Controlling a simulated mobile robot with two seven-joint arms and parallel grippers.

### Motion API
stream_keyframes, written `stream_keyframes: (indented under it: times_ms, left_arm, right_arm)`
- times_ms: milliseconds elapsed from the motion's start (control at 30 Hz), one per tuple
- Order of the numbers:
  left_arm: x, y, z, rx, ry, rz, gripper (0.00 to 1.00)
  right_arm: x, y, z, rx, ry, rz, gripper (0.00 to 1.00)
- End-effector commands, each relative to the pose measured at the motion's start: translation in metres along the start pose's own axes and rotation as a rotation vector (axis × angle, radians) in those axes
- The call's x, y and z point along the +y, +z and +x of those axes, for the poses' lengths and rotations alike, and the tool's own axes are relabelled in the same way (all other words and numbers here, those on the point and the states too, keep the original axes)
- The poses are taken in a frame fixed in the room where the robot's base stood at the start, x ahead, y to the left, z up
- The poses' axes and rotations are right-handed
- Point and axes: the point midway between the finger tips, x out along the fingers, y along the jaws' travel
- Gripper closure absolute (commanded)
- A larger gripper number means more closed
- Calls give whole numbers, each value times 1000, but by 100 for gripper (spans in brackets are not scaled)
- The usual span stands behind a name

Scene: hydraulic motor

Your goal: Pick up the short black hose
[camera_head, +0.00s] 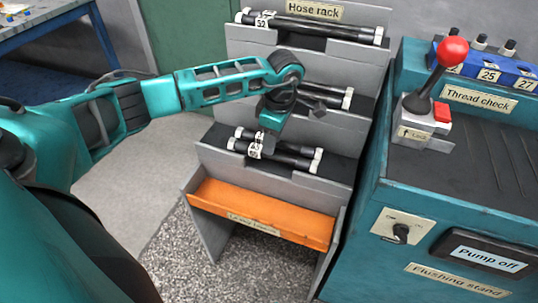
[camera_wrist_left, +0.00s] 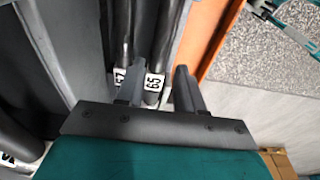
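Two short black hoses with pale end fittings lie side by side on the lowest tier of the hose rack. The front short hose (camera_head: 240,146) and the rear short hose (camera_head: 300,148) carry white number tags. In the left wrist view, the hose tagged 65 (camera_wrist_left: 166,45) lies between the finger lines, and the hose tagged 57 (camera_wrist_left: 118,35) lies beside it, near the left finger. My left gripper (camera_wrist_left: 160,75) is open and empty. In the head view it (camera_head: 266,143) points down just over the tags; contact cannot be told. My right gripper is out of view.
The grey hose rack (camera_head: 215,160) has longer hoses (camera_head: 315,28) on top and others (camera_head: 340,98) on the middle tier, close to my wrist. An orange tray (camera_head: 262,212) is below. The teal flushing stand (camera_head: 450,220) with a red-knobbed lever (camera_head: 452,52) stands right.

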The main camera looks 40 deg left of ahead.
Motion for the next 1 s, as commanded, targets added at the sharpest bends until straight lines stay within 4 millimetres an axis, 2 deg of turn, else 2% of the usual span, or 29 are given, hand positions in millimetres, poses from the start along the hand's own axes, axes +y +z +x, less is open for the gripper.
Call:
stream_keyframes:
  times_ms: [33, 200, 300, 500, 867, 1000]
  left_arm:
    - [0, 2, 11, 1, -4, 0, 63]
    - [1, 6, 37, 1, -4, -1, 63]
    - [2, 5, 42, 0, 0, 0, 63]
    - [2, 5, 42, 0, 0, 0, 64]
    - [2, 5, 41, 0, 0, 0, 98]
    - [2, 5, 41, 0, 0, 0, 100]
  right_arm:
    - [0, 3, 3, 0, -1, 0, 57]
    - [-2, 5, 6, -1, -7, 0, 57]
    - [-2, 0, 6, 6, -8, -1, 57]
    - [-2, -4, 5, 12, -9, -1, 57]
    - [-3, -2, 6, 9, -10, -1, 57]
    - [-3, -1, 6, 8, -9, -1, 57]
